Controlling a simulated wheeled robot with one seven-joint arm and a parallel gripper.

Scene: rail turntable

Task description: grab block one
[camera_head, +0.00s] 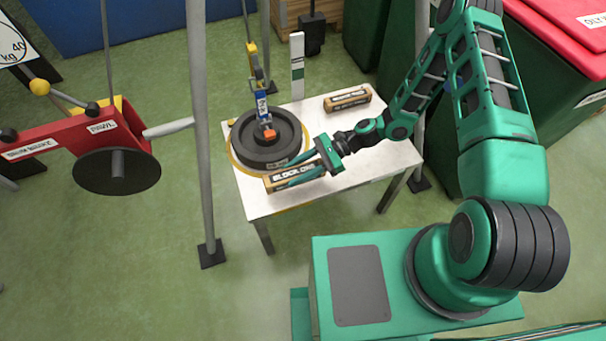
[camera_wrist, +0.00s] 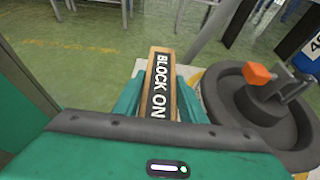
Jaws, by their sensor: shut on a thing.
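Block one is a wooden block (camera_head: 281,181) with a dark label reading "BLOCK ON…", at the front left of the white table. It also shows in the wrist view (camera_wrist: 161,84), running away from me between the fingers. My gripper (camera_head: 300,172) reaches in from the right and is shut on the block, one finger on each side. Part of the label is hidden by the fingers. In the head view I cannot tell whether the block rests on the table or is just above it.
A black round weight (camera_head: 262,150) with an orange piece stands right behind the block, under a hanging hook (camera_head: 262,103). A second labelled block (camera_head: 347,98) lies at the table's back right. A grey post (camera_head: 201,130) stands left of the white table (camera_head: 376,163). A red winch (camera_head: 75,142) is further left.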

